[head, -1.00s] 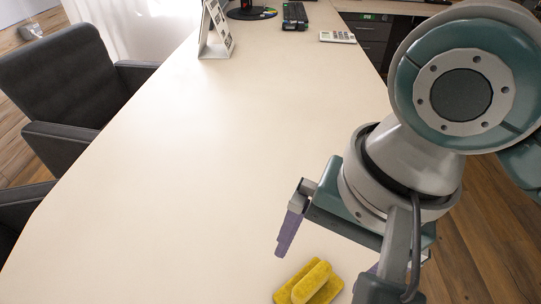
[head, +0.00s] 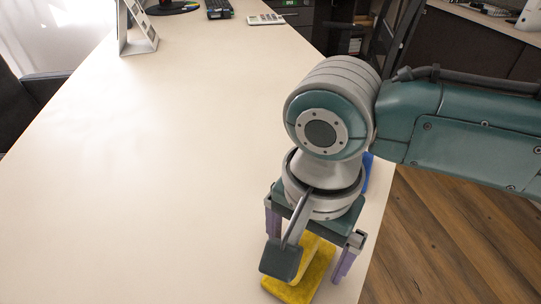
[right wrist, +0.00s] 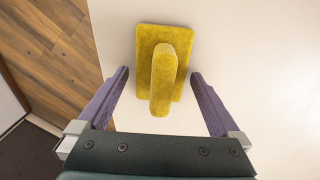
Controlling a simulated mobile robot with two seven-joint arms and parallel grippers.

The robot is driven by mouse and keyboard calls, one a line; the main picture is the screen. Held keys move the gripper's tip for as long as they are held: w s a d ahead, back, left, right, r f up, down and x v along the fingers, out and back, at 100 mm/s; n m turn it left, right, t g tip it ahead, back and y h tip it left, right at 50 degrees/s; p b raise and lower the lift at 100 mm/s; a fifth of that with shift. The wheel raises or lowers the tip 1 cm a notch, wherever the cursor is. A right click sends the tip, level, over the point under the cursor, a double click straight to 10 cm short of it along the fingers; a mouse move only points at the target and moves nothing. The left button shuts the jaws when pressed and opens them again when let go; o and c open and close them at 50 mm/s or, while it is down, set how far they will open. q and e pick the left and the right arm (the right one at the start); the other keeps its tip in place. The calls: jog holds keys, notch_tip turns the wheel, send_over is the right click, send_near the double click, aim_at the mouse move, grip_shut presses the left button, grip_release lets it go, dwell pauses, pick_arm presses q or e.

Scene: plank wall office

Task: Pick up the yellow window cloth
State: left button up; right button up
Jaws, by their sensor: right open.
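The yellow window cloth (head: 318,276) lies on the table near its right edge, partly hidden by my right gripper and wrist. In the right wrist view the cloth (right wrist: 180,42) shows as a flat rectangle with a raised ridge along its middle. My right gripper (head: 306,258) points down over the cloth with its purple fingers apart, one on each side. In the right wrist view the open gripper (right wrist: 161,73) is empty, and the ridge's near end reaches between the fingers. My left gripper is not in view.
The pale table (head: 150,180) is clear to the left of the cloth. A blue thing (head: 367,168) shows partly behind my right arm near the table's edge. A calculator (head: 265,19), a keyboard (head: 219,8) and a standing frame (head: 138,28) are at the far end.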

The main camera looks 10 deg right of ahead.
aim_at(308, 240)
jog(key=shift+f, duration=0.2)
jog(key=shift+c, duration=0.6)
jog(key=c, duration=1.1)
jog(key=shift+r+p, duration=0.35)
jog(key=shift+r, duration=0.2)
notch_tip(308, 240, up, 19)
jog(key=p, duration=0.6)
